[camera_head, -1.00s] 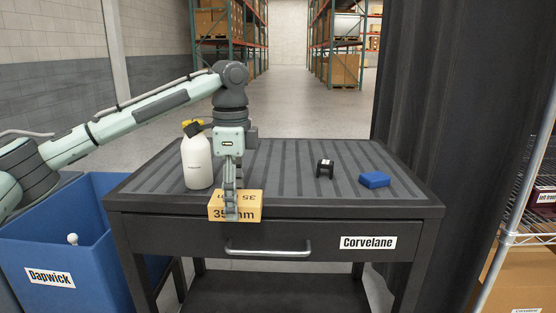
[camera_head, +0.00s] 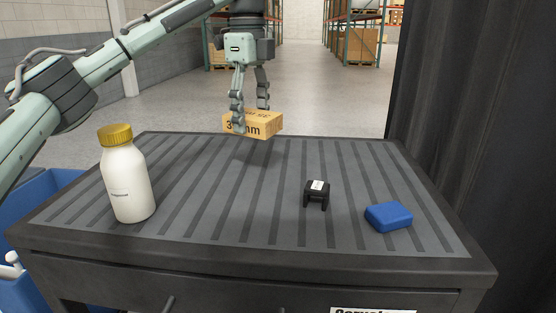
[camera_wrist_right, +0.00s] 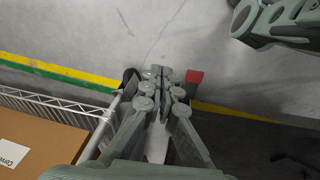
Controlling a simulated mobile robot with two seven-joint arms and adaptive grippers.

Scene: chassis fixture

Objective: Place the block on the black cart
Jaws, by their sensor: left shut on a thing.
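The block (camera_head: 262,126) is a tan wooden-looking piece with black lettering. My left gripper (camera_head: 250,112) is shut on it, its fingers pointing down. The block is held above the far part of the black cart (camera_head: 237,200), with a dark shadow on the ribbed top below it. The cart's front edge is nearest me. My right gripper (camera_wrist_right: 162,80) shows only in the right wrist view, fingers together with nothing between the tips, over the floor.
On the cart stand a white bottle (camera_head: 127,184) with a yellow cap at the left, a small black bracket (camera_head: 316,195) right of centre and a blue block (camera_head: 388,216) at the right. The middle is clear. A wire shelf (camera_wrist_right: 60,103) and cardboard box (camera_wrist_right: 35,140) stand near my right gripper.

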